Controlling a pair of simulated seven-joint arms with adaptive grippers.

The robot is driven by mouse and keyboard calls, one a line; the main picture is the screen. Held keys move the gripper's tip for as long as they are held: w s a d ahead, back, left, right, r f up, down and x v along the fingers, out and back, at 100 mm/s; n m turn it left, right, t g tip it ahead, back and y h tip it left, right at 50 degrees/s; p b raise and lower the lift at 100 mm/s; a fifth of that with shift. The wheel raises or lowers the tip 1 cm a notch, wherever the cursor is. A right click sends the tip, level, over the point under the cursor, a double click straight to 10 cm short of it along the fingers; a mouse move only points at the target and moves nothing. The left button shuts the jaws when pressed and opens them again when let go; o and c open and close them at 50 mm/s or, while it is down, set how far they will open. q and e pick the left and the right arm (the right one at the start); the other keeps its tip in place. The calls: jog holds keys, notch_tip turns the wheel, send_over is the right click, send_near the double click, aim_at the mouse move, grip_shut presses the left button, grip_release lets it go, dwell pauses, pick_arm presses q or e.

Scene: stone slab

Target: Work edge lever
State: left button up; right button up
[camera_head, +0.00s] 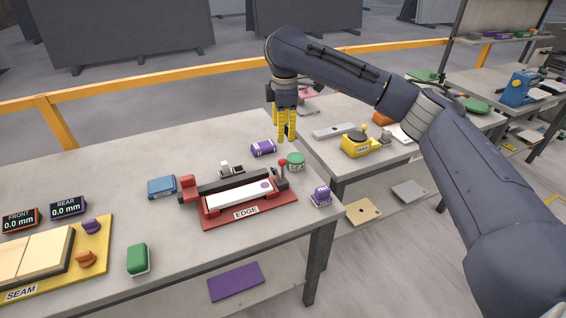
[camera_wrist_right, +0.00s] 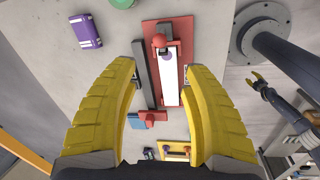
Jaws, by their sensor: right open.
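The edge fixture is a red base (camera_head: 250,212) labelled EDGE, with a dark bar and a white strip (camera_head: 238,195) on it. Its lever, a red ball knob (camera_head: 282,162) on a short stem, stands upright at the fixture's right end. In the right wrist view the knob (camera_wrist_right: 159,40) shows beyond my fingertips. My right gripper (camera_head: 286,138) points down with yellow fingers apart and empty, above and behind the knob, not touching it. My left gripper (camera_wrist_right: 257,80) is small at the right of the wrist view, its yellow fingertips apart, away from the fixture.
A blue box (camera_head: 161,187) is left of the fixture. The seam fixture (camera_head: 60,262) is at the far left. A second table (camera_head: 375,165) is at right.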

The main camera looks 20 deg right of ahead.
aim_at(282, 159)
jog(key=f, duration=0.4)
jog(key=w+f, duration=0.1)
jog(key=f, duration=0.4)
jog(key=w+f, duration=0.1)
jog(key=f, duration=0.4)
jog(key=shift+d+f, duration=0.1)
jog(key=shift+f, duration=0.05)
jog(key=shift+o, duration=0.2)
grip_shut()
